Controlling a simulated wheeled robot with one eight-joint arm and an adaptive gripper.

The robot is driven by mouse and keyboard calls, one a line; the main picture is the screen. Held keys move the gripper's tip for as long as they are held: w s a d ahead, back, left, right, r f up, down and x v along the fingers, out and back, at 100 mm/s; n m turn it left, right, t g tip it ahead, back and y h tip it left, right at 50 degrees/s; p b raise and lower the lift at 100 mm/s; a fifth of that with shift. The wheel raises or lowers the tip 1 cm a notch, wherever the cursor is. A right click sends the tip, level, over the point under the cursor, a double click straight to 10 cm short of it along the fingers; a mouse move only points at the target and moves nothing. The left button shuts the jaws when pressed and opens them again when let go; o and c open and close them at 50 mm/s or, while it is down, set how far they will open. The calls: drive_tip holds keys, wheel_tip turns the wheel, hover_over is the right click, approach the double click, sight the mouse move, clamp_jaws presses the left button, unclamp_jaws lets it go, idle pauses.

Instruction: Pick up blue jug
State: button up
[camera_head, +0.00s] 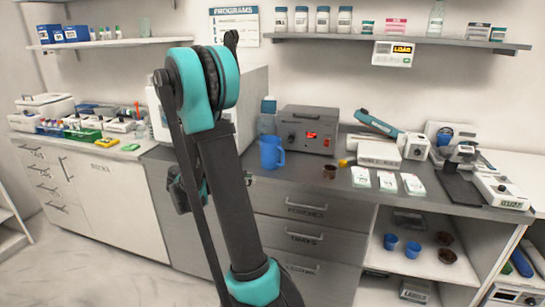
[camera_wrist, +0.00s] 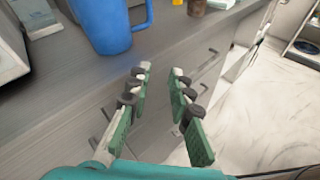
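The blue jug (camera_head: 271,153) stands upright on the grey counter (camera_head: 240,178), near its front edge, just right of my arm in the head view. In the wrist view the jug (camera_wrist: 101,22) is at the top left, with its handle on its right side and its top cut off. My gripper (camera_wrist: 160,75) is open and empty. It is in front of the counter's drawer fronts, apart from the jug. In the head view my gripper is mostly hidden behind my arm.
A small brown cup (camera_head: 330,172) and white packets (camera_head: 387,181) lie to the right. A shelf (camera_head: 400,41) hangs above. The counter directly around the jug's front is clear.

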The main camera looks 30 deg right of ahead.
drive_tip(key=w+r+n+g+h, duration=0.1)
drive_tip(key=w+r+n+h, duration=0.1)
drive_tip(key=w+h, duration=0.1)
approach(283, 162)
drive_tip(key=d, duration=0.5)
drive_tip(key=shift+w+r, duration=0.1)
drive_tip(key=shift+r, duration=0.3)
drive_tip(key=shift+s+d+r, duration=0.1)
drive_tip(key=shift+d, duration=1.2)
drive_tip(key=shift+s+d+r, duration=0.1)
drive_tip(key=shift+s+d, duration=0.05)
drive_tip(key=shift+d, duration=1.2)
drive_tip(key=shift+c, duration=0.2)
clamp_jaws()
